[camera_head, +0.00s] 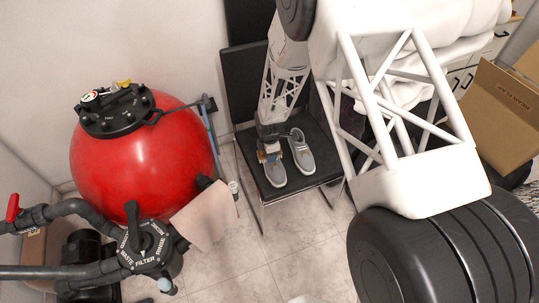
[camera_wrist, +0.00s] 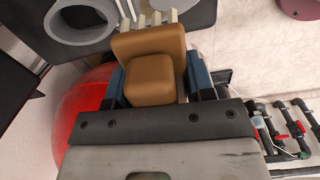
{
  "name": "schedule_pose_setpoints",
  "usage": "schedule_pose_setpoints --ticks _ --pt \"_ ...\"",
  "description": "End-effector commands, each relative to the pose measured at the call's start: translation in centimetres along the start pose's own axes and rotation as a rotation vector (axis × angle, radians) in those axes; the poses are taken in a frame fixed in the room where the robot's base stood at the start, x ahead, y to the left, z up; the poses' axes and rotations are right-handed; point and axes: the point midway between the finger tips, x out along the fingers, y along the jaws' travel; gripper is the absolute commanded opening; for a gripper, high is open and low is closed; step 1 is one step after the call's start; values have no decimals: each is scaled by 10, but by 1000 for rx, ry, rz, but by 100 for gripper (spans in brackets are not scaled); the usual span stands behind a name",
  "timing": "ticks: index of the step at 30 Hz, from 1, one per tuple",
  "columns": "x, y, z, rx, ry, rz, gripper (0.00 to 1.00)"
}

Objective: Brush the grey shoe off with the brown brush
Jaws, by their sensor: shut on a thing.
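Two grey shoes stand side by side on a black chair seat in the head view: the left shoe (camera_head: 276,177) and the right shoe (camera_head: 303,158). My gripper (camera_head: 269,149) is shut on the brown brush (camera_head: 263,156), above the rear part of the left shoe. Whether the bristles touch the shoe I cannot tell. In the wrist view the brush (camera_wrist: 150,55) sits between the blue fingers of my gripper (camera_wrist: 158,80), with pale bristles at its far end. A grey rounded shape at the top left there seems to be part of a shoe.
The black chair (camera_head: 252,170) stands against the wall. A red filter tank (camera_head: 130,150) with grey pipes is to the left, with a pale cloth (camera_head: 205,215) beside it. A cardboard box (camera_head: 505,110) is at the right. Tiled floor (camera_head: 285,250) is open in front of the chair.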

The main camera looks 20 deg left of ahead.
Motion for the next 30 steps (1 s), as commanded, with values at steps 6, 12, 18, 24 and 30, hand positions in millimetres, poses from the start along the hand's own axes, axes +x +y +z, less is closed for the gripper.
schedule_pose_setpoints --ticks 6,12,18,24,30 --pt "0 0 0 0 0 0 26" --pt "0 0 0 0 0 0 26" --pt "2 -2 4 7 4 23 26" --pt "10 -7 14 25 11 98 26" --pt "15 -12 26 45 9 172 26"
